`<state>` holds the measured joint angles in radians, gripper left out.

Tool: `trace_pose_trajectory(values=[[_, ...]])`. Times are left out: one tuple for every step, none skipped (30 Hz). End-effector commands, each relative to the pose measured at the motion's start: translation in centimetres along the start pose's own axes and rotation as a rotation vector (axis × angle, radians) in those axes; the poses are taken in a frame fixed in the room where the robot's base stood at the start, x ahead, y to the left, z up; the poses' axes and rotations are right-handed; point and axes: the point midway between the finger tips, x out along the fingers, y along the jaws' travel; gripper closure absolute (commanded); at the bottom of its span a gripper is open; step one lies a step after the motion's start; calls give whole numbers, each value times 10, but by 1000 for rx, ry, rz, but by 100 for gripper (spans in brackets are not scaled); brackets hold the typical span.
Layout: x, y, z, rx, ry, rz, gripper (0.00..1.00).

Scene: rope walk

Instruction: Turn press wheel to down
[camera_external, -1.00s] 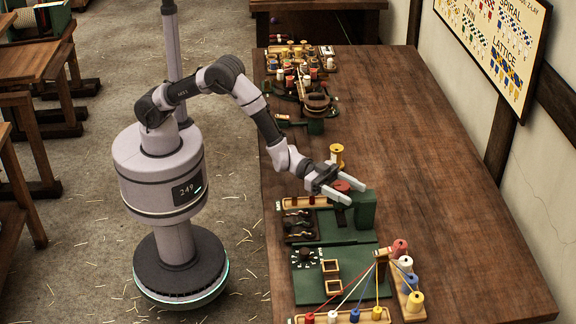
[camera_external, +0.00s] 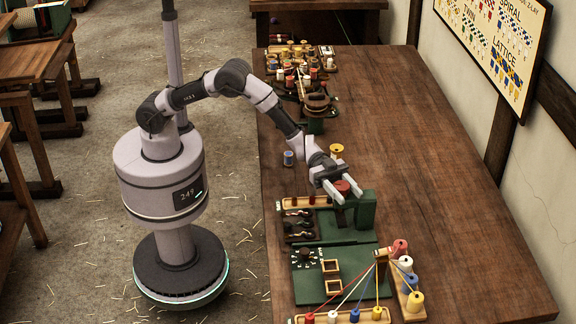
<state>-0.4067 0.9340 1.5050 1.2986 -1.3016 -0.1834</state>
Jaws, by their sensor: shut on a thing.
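The press wheel (camera_external: 342,186) is a small red wheel on top of the green press (camera_external: 366,211) at the middle of the workbench. My gripper (camera_external: 345,192) reaches over the press from the left and points down toward the right. Its two fingers are at the red wheel, one on each side, and it is shut on the wheel. The fingers hide part of the wheel's rim. I cannot tell from this view how far the wheel is turned.
A green board (camera_external: 345,262) with a dial and strung coloured spools lies in front. Crowded spool racks (camera_external: 300,60) fill the far left edge. The bench's right side (camera_external: 460,200) is clear.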

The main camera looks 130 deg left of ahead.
Motion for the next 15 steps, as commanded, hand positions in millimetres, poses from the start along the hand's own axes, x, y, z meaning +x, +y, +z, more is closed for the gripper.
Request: trace_pose_trajectory(values=[[0,-1,1,1,0,39,96],[0,0,0,1,0,67,96],[0,1,0,1,0,105,96],[0,2,1,1,0,132,96],[-1,3,0,1,0,159,96],[-1,4,1,1,0,194,96],[-1,5,0,2,0,220,96],[-1,6,1,1,0,245,96],[-1,7,0,1,1,277,96],[-1,8,1,1,0,300,96],[-1,8,0,1,1,322,96],[-2,9,0,1,0,350,96],[-2,10,1,1,0,370,96],[-2,10,0,2,0,390,96],[-2,11,1,1,-1,414,96]])
